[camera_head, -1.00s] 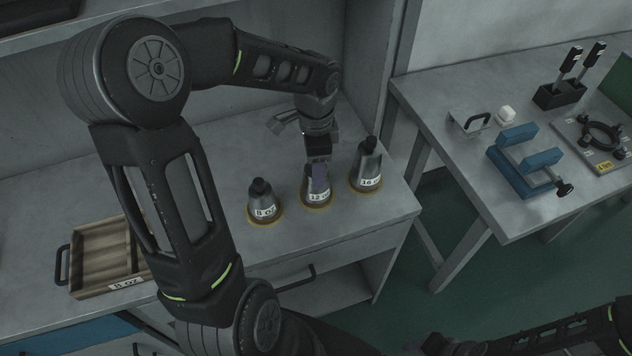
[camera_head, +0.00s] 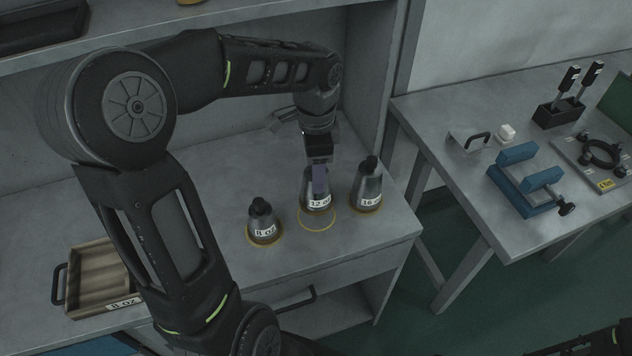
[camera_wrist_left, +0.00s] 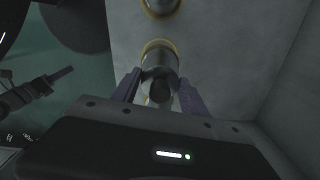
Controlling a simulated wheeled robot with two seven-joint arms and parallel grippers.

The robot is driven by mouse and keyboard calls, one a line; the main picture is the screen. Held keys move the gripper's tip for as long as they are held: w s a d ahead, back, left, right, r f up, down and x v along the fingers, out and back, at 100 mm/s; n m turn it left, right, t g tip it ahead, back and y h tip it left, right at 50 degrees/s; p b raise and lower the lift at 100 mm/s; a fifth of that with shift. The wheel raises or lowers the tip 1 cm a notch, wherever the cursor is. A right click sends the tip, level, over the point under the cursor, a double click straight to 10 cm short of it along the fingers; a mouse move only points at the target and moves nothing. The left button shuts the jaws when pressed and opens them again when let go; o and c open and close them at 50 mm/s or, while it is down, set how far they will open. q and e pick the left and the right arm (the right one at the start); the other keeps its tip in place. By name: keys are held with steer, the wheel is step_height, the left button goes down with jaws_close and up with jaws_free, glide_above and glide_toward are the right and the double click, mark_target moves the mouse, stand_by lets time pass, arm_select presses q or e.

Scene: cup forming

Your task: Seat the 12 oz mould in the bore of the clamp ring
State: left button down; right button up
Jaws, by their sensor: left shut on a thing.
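The 12 oz mould (camera_head: 318,203), a dark metal cone with a label, hangs upright just above a yellow ring mark (camera_head: 317,222) on the bench. My left gripper (camera_head: 319,178) is shut on its upper part from above. In the left wrist view the mould (camera_wrist_left: 160,72) sits between the two purple fingers (camera_wrist_left: 160,92). The clamp ring (camera_head: 602,153) is a dark ring with knobs on a grey plate at the far right, on the other table. Its bore looks empty. My right gripper is out of view; only a dark part of that arm shows at bottom right.
The 8 oz mould (camera_head: 264,224) stands left of the held mould and the 16 oz mould (camera_head: 368,186) stands right, close by. A blue clamp fixture (camera_head: 516,190), black tool holder (camera_head: 558,111) and white block (camera_head: 506,131) stand on the right table. A gap separates the tables.

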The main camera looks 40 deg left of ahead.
arm_select(q)
step_height(320, 180, up, 5)
steer(key=shift+f, duration=0.1)
steer(key=shift+f, duration=0.1)
stand_by(0.6)
